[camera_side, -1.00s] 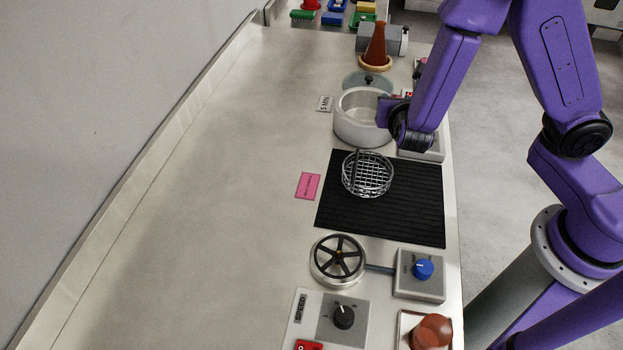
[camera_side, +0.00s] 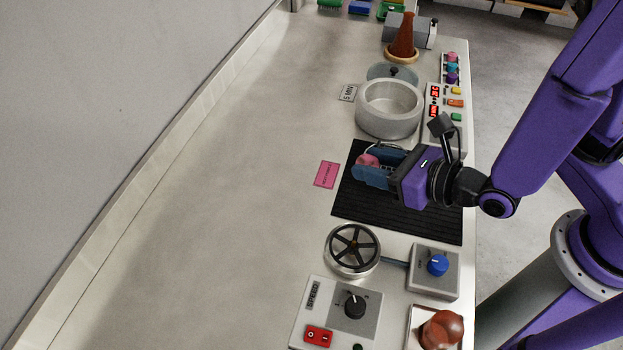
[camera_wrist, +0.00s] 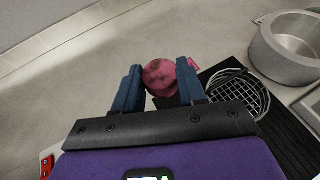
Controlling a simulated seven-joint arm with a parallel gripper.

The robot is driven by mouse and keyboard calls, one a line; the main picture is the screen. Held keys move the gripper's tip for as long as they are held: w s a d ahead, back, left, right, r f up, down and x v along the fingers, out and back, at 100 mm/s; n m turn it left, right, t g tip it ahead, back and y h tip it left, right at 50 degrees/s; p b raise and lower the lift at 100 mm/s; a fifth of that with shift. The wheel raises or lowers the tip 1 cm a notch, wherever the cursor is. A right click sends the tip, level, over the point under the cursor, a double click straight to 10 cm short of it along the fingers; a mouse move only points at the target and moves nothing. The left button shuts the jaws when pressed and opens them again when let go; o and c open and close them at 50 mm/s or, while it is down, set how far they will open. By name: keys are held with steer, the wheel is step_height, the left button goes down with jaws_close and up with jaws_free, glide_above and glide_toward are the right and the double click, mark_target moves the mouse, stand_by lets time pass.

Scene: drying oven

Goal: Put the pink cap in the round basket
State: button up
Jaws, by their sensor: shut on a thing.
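The pink cap (camera_side: 367,160) is between the blue fingers of my gripper (camera_side: 373,167), above the black ribbed mat (camera_side: 420,222). In the wrist view the cap (camera_wrist: 160,76) sits between the fingertips of my gripper (camera_wrist: 163,85), which are shut on it. The round wire basket (camera_wrist: 236,92) stands on the mat in the wrist view, just right of the right finger, which hides part of it. In the side view my gripper covers most of the basket. The cap appears beside the basket, not over its middle.
A grey round pot (camera_side: 389,108) stands behind the mat, with a glass lid (camera_side: 392,74) behind it. A pink label (camera_side: 327,175) lies left of the mat. A handwheel (camera_side: 352,249) and a blue-knob box (camera_side: 435,269) are in front. The left counter is clear.

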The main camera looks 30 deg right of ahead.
steer(key=w+a+f, duration=0.4)
steer(key=w+a, duration=0.1)
steer(key=w, duration=0.1)
glide_above(306, 195)
steer(key=f, duration=0.5)
steer(key=shift+s+d, duration=0.15)
steer(key=shift+s, duration=0.05)
steer(key=shift+w+f, duration=0.15)
steer(key=shift+f, duration=0.05)
steer(key=shift+w+f, duration=0.1)
steer(key=shift+f, duration=1.5)
steer(key=shift+f, duration=0.15)
steer(key=o, duration=1)
